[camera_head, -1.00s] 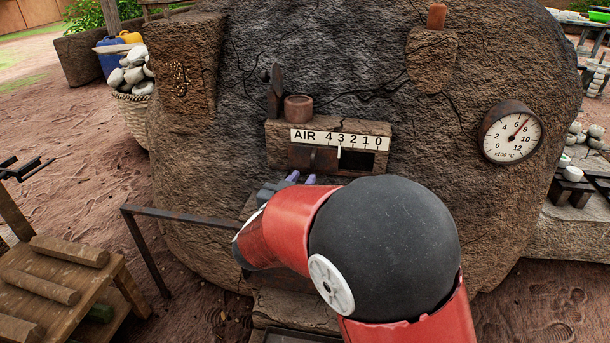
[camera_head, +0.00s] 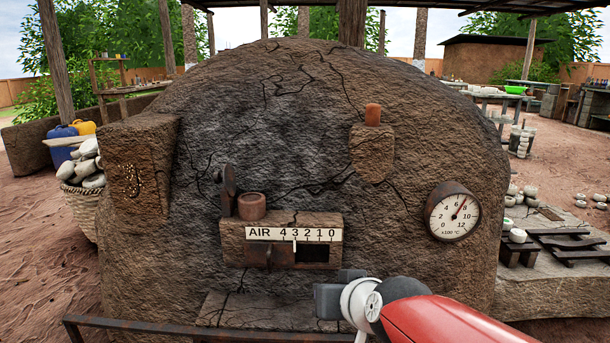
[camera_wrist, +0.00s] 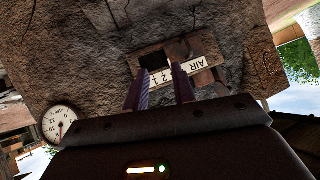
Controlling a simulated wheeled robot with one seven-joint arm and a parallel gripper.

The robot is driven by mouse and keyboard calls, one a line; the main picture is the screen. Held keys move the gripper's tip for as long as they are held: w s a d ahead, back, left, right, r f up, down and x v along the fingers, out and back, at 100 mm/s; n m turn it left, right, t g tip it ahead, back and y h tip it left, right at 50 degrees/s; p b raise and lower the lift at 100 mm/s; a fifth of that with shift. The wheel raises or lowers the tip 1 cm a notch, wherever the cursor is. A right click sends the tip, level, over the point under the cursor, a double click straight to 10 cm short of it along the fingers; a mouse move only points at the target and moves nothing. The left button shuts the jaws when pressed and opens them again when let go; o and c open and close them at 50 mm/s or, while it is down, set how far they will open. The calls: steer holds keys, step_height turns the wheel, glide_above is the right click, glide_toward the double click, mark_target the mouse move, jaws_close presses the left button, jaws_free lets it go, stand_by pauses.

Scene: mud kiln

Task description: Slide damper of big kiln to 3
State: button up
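The big kiln (camera_head: 300,110) fills the middle of the head view. On its front is the air slot with a white scale plate (camera_head: 294,234) reading AIR 4 3 2 1 0. The brown damper (camera_head: 270,255) covers the left part of the slot, and the right part is open and dark. Its white pointer stands at about 3. My gripper (camera_head: 330,298) is below and right of the slot, apart from the damper; its fingers are not clear in this view. In the wrist view my gripper (camera_wrist: 160,70) has its two fingers apart with nothing between them, facing the scale plate (camera_wrist: 180,74).
A round temperature gauge (camera_head: 453,217) sits on the kiln's right. A small clay pot (camera_head: 251,206) stands on the ledge above the scale. A rusty rail (camera_head: 200,327) runs low in front. A stone basket (camera_head: 82,205) is at the left.

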steer(key=s+d+f+g+h, duration=0.1)
steer(key=s+d+g+h, duration=0.1)
steer(key=s+d, duration=0.3)
steer(key=s+d+f+m+g+h, duration=0.1)
steer(key=s+d, duration=0.4)
steer(key=s, duration=0.5)
steer(key=shift+s+d+f+g+h+p, duration=0.35)
steer(key=shift+f+g+h+p, duration=0.1)
steer(key=shift+f+g, duration=0.3)
steer(key=shift+w, duration=0.1)
stand_by(0.7)
